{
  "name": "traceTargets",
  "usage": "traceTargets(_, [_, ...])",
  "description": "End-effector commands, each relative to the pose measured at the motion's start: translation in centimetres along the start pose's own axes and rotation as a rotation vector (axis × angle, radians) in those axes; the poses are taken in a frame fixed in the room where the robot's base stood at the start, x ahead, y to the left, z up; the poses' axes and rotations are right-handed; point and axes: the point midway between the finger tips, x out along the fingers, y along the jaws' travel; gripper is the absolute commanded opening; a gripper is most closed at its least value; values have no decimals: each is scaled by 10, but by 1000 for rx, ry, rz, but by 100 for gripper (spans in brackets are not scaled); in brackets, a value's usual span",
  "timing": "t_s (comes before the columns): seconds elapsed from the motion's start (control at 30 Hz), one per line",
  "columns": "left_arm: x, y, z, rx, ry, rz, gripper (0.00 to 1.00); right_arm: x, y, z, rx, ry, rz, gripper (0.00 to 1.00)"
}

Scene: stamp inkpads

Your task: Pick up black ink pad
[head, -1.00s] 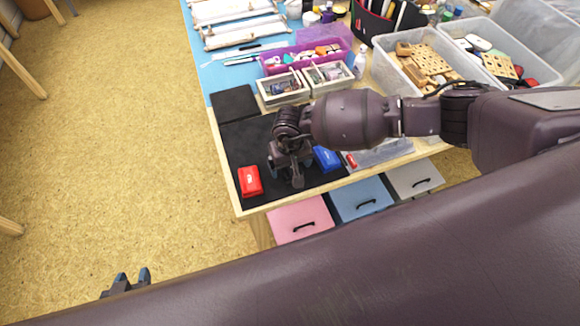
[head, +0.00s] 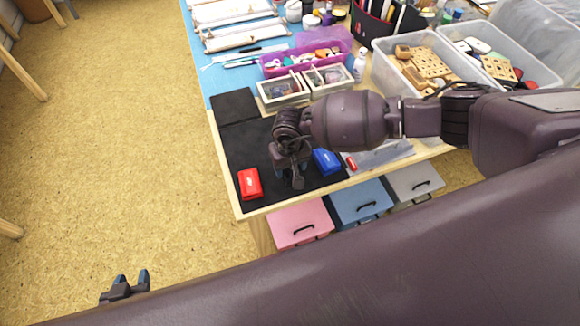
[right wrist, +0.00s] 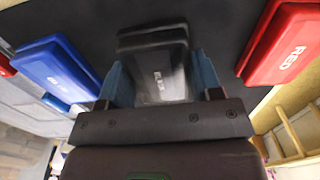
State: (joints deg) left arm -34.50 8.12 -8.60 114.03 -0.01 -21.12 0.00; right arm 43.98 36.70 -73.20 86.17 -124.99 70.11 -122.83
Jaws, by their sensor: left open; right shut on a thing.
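The black ink pad (right wrist: 155,66) sits between the fingers of my right gripper (right wrist: 162,85) in the right wrist view, its pale label partly blurred. My right gripper is shut on it, low over the black mat (head: 240,150). In the head view the right gripper (head: 292,180) hides most of the pad. The red ink pad (head: 250,184) lies left of the gripper and the blue ink pad (head: 326,162) lies to its right. They also show in the right wrist view, red (right wrist: 290,45) at right and blue (right wrist: 55,65) at left. My left gripper (head: 125,288) is open and empty over the floor.
A dark flat square (head: 234,105) lies at the mat's far end. Small partitioned boxes (head: 283,92), a purple tray (head: 285,66) and clear bins (head: 395,75) stand farther back. Pink (head: 300,222), blue (head: 358,200) and grey drawers (head: 415,182) sit below the table's front edge.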

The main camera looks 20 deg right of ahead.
Motion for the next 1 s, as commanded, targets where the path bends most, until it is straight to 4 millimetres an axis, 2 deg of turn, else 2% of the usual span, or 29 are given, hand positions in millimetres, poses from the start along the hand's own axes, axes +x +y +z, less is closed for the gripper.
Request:
traceTargets(0.17, [-3,-1,0,0,-4,-1,43,-31,0,-2,-2,5,0,34])
traceTargets(0.6, [-2,-1,-2,1,1,0,43,-141,0,-1,-2,5,1,34])
traceTargets(0.8, [0,0,-3,2,5,0,43,-174,0,-1,0,3,1,34])
traceTargets(1.0, [1,0,-4,2,6,1,43,-191,0,0,1,2,1,34])
